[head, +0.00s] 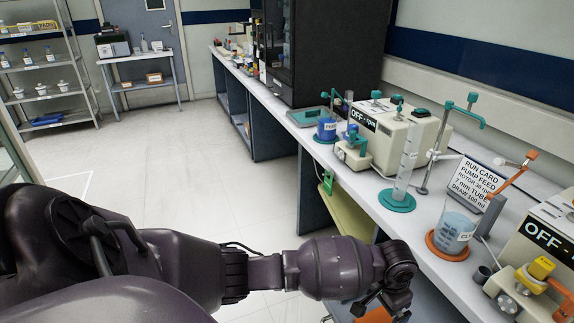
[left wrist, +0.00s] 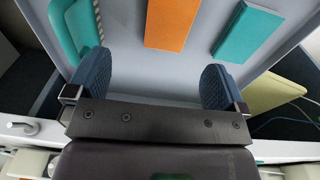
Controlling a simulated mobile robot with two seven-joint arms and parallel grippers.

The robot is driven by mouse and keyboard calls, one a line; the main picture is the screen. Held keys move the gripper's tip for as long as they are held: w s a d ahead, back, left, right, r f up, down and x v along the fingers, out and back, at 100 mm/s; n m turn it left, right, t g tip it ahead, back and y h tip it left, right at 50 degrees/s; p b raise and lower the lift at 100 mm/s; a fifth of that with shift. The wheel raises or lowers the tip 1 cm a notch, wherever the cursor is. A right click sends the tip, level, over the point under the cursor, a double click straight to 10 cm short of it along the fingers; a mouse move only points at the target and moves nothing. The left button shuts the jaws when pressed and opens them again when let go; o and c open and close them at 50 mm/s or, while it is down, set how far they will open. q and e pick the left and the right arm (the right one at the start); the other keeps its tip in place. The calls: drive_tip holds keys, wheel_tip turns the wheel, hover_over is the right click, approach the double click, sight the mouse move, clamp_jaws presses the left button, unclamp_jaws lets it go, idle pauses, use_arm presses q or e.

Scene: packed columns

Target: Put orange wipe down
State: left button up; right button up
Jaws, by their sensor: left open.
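The orange wipe (left wrist: 171,22) lies flat on a pale grey surface (left wrist: 140,68) in the left wrist view, beyond my fingertips and cut off by the top edge. A patch of orange (head: 374,315), probably the same wipe, shows at the bottom of the head view, mostly hidden by my gripper. My left gripper (left wrist: 157,85) is open, with its two blue pads wide apart and nothing between them. It also shows in the head view (head: 368,304), low beside the bench front. The wipe is apart from both pads. My right gripper is not in view.
A teal wipe-like block (left wrist: 247,31) lies right of the orange wipe, and a teal tray-like piece (left wrist: 72,32) lies left, near a finger. A yellow-green bin (head: 347,213) stands below the bench. Above, the bench carries a cylinder (head: 404,165), beaker (head: 455,230) and pumps.

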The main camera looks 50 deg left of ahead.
use_arm(q)
drive_tip(key=s+f, duration=0.1)
drive_tip(key=s, duration=0.1)
drive_tip(key=s+d+f+t+h, duration=0.1)
drive_tip(key=s+f, duration=0.1)
drive_tip(key=s+f+t+h, duration=0.1)
drive_tip(key=s+f, duration=0.1)
drive_tip(key=shift+s+d, duration=0.15)
drive_tip(key=shift+d, duration=0.15)
drive_tip(key=s+a+r+n+t+y, duration=0.1)
drive_tip(key=s+a+t, duration=0.3)
drive_tip(key=s, duration=0.5)
drive_tip(key=s+a+r+n+t+y, duration=0.1)
drive_tip(key=s+a+t, duration=0.3)
drive_tip(key=s+a, duration=0.4)
drive_tip(key=shift+s+a+r+n+t, duration=0.15)
drive_tip(key=shift+s+r+n+t, duration=0.2)
drive_tip(key=shift+s, duration=0.85)
